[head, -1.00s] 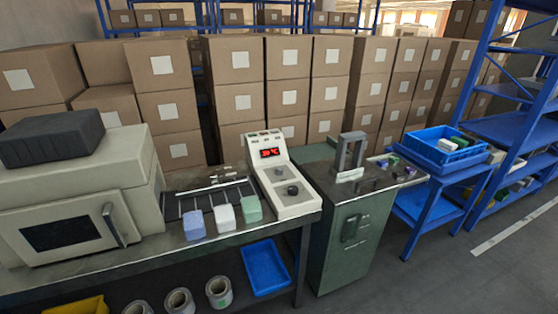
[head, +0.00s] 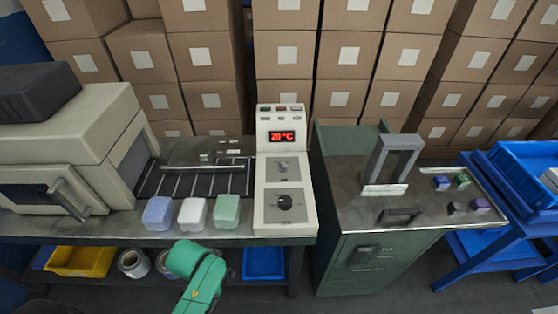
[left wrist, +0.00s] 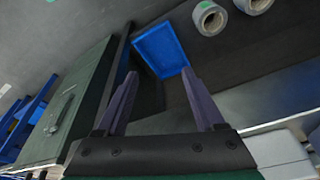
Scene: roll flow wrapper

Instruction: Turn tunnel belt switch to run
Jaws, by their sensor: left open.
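The cream control panel (head: 264,219) stands on the bench in the head view, with a red display reading 20 °C and small buttons on top. A small switch (head: 283,167) sits above a larger dark round knob (head: 285,201) on its sloped face. Their labels are too small to read, so I cannot tell which is the belt switch or its setting. My left gripper (left wrist: 159,73) is open and empty in the left wrist view, below bench level, facing the blue bin. In the head view only my green left arm shows, in front of the bench. My right gripper is out of view.
Blue, white and green blocks (head: 193,214) stand left of the panel, beside the tunnel machine (head: 66,150). A green cabinet (head: 375,262) with a metal frame stands right of it. Under the bench are a yellow bin (head: 80,261), rolls and a blue bin (left wrist: 158,48).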

